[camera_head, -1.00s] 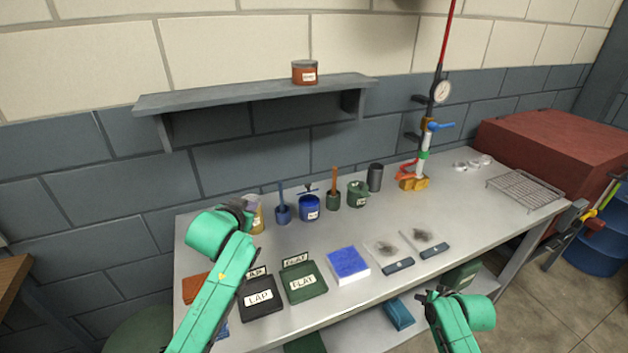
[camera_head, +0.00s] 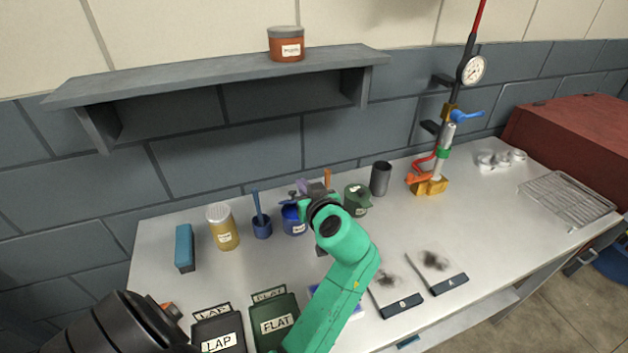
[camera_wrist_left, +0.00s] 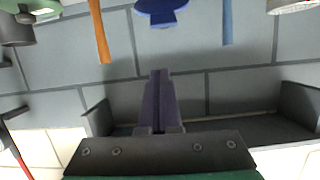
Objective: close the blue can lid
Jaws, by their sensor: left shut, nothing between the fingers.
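The blue can (camera_head: 293,223) stands toward the back of the bench, partly hidden by my left gripper. A blue part of it, seemingly the lid, shows at the top of the left wrist view (camera_wrist_left: 161,10). I cannot tell the lid's exact angle. My left gripper (camera_head: 305,188) is at the can's upper right in the head view, with nothing held. In the left wrist view its purple fingers (camera_wrist_left: 159,76) are together and point toward the blue part, with a visible gap in the picture. My right gripper is out of view.
A blue-handled pot (camera_head: 261,228) and a yellow can (camera_head: 223,230) stand left of the blue can. A green can (camera_head: 356,203) and grey cup (camera_head: 381,180) stand right. The shelf (camera_head: 220,77) hangs above. LAP and FLAT boxes (camera_head: 276,324) lie in front.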

